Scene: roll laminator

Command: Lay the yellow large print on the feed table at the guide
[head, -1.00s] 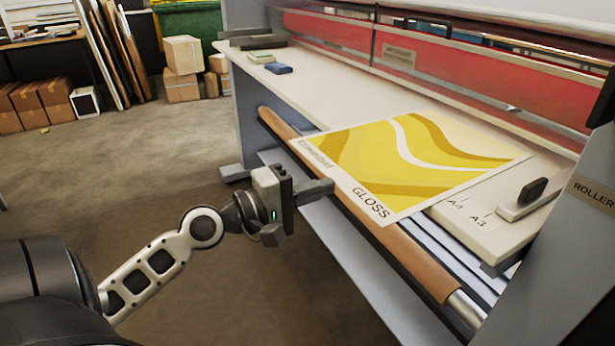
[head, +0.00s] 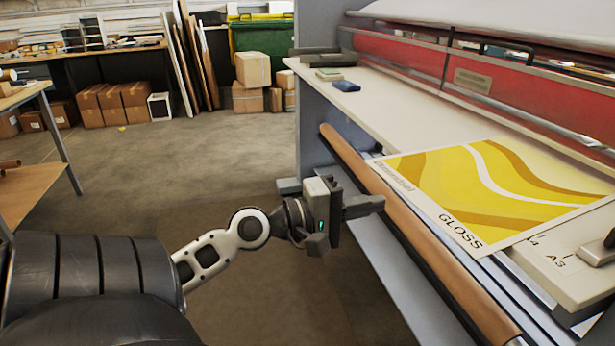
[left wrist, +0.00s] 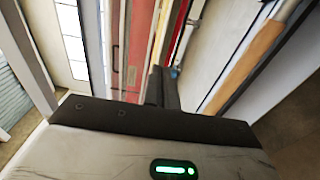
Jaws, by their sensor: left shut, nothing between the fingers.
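The yellow large print (head: 490,190) has wavy yellow bands and the word GLOSS on its white margin. The guide (head: 598,250) stands at the table's right end, partly cut off by the frame, close to the print's right side and the A3 marks. My left gripper (head: 368,205) is shut and empty, left of the roller and apart from the print. In the left wrist view its dark fingers (left wrist: 162,88) are together. My right gripper is not in view.
A brown roller (head: 410,230) runs along the table's front edge. Cardboard boxes (head: 253,80) stand at the back. The floor left of the machine is clear.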

